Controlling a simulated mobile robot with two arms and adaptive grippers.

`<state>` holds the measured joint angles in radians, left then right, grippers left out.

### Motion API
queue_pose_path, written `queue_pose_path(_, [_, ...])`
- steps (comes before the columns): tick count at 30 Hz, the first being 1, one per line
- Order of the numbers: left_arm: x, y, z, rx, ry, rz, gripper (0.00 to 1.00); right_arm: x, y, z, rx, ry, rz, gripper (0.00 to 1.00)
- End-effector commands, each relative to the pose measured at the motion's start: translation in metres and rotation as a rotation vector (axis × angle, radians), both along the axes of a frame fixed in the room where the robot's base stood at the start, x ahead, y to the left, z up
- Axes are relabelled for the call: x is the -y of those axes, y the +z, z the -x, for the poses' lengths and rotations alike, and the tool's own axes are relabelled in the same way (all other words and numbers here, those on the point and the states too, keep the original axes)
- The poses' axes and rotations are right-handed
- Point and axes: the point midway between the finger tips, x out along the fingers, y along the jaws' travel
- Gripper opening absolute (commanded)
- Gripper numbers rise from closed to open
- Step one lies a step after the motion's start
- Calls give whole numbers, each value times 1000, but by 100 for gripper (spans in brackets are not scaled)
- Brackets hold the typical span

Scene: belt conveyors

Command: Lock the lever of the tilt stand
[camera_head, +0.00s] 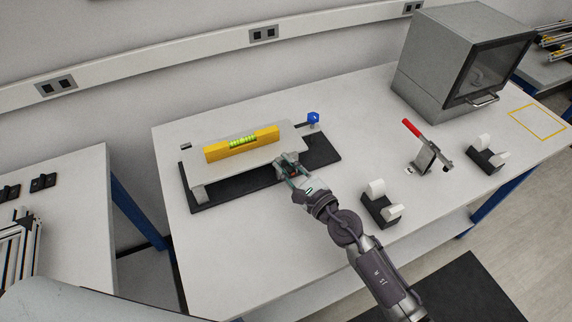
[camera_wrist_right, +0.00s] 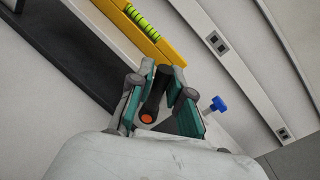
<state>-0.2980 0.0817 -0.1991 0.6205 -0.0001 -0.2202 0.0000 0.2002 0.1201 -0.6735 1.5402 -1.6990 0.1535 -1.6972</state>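The tilt stand has a light grey plate (camera_head: 272,151) over a black base (camera_head: 235,197). A yellow spirit level (camera_head: 222,151) lies on the plate and also shows in the right wrist view (camera_wrist_right: 170,50). A blue knob (camera_head: 313,117) is at the stand's right end; it also shows in the wrist view (camera_wrist_right: 218,104). The black lever (camera_wrist_right: 155,92) with an orange end is between the teal-padded fingers of my right gripper (camera_wrist_right: 165,85). The fingers look apart, with a gap on the lever's right side; contact on the left is unclear. In the head view my right gripper (camera_head: 286,164) is at the plate's front edge.
A red-handled toggle clamp (camera_head: 424,160) and two black blocks with white rollers (camera_head: 380,210) (camera_head: 487,157) stand right of my arm. A grey oven-like box (camera_head: 440,75) is at the back right. The table's front left is clear.

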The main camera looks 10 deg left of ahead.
Motion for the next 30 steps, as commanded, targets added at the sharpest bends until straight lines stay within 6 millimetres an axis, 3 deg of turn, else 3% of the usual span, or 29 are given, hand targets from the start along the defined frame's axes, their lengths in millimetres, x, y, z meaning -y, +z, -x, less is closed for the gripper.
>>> queue_pose_path(2, [0,0,0,0,0,0,61,0,0,0,0,0,0,0])
queue_pose_path(14, [2,-4,1,-2,1,3,61,2,-1,-1,-20,-1,-29,0])
queue_pose_path(30, [2,-36,2,-2,0,3,61,15,1,-10,-219,0,-328,0])
